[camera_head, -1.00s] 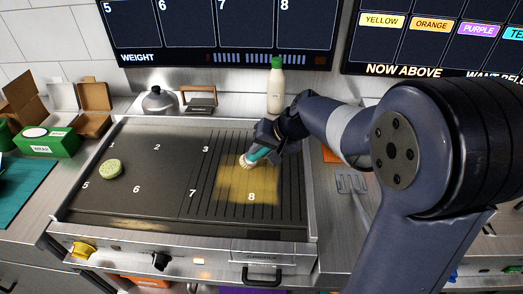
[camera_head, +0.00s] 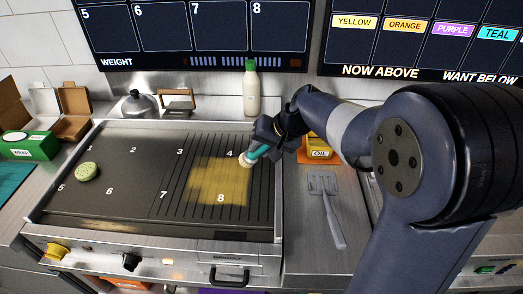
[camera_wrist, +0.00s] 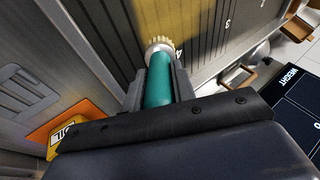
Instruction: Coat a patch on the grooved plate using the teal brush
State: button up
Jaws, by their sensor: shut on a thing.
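My gripper (camera_head: 266,143) is shut on the teal brush (camera_head: 258,152), near the right edge of the grooved plate (camera_head: 172,213). The brush's pale bristles point down and left, close to the plate by the number 4; I cannot tell whether they touch it. In the wrist view the teal handle (camera_wrist: 159,82) sits between the two dark fingers (camera_wrist: 158,90), with the bristle end beyond them. A yellow, glossy patch (camera_head: 215,180) lies on the grooves between the numbers 4, 7 and 8.
A yellow OIL container (camera_head: 319,147) on an orange base and a spatula (camera_head: 324,200) are right of the griddle. A white bottle with green cap (camera_head: 250,92) and a metal dome (camera_head: 139,104) stand behind.

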jog(key=shift+a+r, duration=0.25)
jog(key=shift+r, duration=0.45)
jog(key=shift+d+r+p, duration=0.1)
jog(key=shift+r+p, duration=1.95)
jog(key=shift+r, duration=0.45)
